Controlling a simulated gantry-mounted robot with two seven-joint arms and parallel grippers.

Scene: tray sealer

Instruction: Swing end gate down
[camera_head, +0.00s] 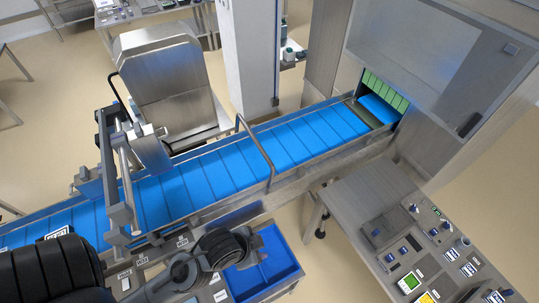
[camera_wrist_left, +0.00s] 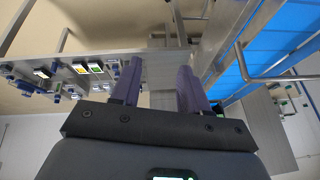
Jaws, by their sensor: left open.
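A metal frame with upright plates and long bars (camera_head: 118,180) stands across the left part of the blue conveyor (camera_head: 215,168) in the head view. It looks like the end gate, but I cannot be sure. A thin steel hoop (camera_head: 258,150) also spans the belt farther right. In the left wrist view my left gripper (camera_wrist_left: 158,68) has its two purple-grey fingers apart with nothing between them. The conveyor (camera_wrist_left: 285,35) and its steel rail lie to the right of the fingers there. Dark arm parts of mine show at the bottom of the head view; no fingertips are clear there.
A blue bin (camera_head: 268,262) sits below the conveyor's front side. A steel hopper-like machine (camera_head: 165,85) stands behind the belt. Floor is open between bin and panel.

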